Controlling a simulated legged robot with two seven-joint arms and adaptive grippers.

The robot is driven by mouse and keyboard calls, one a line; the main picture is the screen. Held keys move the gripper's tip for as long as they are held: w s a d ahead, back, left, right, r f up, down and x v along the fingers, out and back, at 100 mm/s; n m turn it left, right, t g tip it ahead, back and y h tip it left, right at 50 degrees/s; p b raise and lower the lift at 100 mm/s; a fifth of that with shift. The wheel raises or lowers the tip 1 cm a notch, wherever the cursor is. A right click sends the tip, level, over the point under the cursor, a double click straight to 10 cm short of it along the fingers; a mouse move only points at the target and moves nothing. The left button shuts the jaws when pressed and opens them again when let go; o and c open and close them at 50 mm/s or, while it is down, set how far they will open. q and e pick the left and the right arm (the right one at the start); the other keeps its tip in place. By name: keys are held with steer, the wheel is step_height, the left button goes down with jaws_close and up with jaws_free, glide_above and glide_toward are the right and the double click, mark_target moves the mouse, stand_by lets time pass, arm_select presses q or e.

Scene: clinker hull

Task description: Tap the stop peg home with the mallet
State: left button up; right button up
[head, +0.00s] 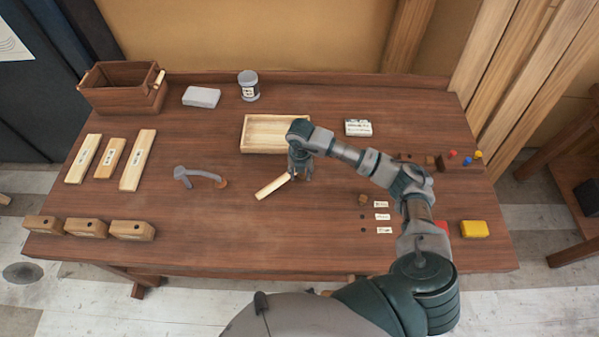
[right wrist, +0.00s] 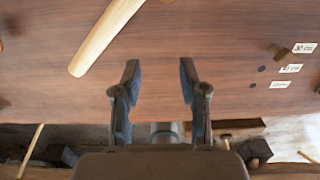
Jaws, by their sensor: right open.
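A small brown peg (head: 362,199) stands beside the top label of a column of holes on the bench, right of centre; it also shows in the right wrist view (right wrist: 278,52). My right gripper (head: 302,176) is open and empty, pointing down over the middle of the bench. In the right wrist view its fingers (right wrist: 160,64) have only bare wood between them. A pale wooden bar (head: 271,187) lies just left of it, apart from the fingers (right wrist: 105,35). Its far end is hidden, so I cannot tell whether it is the mallet's handle. My left gripper is out of view.
A shallow wooden tray (head: 262,149) lies behind my right gripper. A grey curved tool (head: 200,176), pale bars (head: 108,158) and wooden blocks (head: 132,230) lie left. A yellow block (head: 474,229) is near the right edge. The front middle of the bench (head: 270,235) is clear.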

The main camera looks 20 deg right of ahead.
steer(key=f+b, duration=0.1)
steer(key=f, duration=0.1)
steer(key=f+b, duration=0.2)
steer(key=d+f+b, duration=0.1)
steer(key=f, duration=0.2)
steer(key=shift+a+f+b, duration=0.15)
steer(key=shift+f+b, duration=0.4)
steer(key=shift+b, duration=0.05)
steer(key=shift+a+f, duration=0.1)
steer(key=shift+a, duration=0.15)
steer(key=c, duration=0.7)
steer(key=shift+d, duration=0.3)
jaws_close()
steer(key=shift+a, duration=0.15)
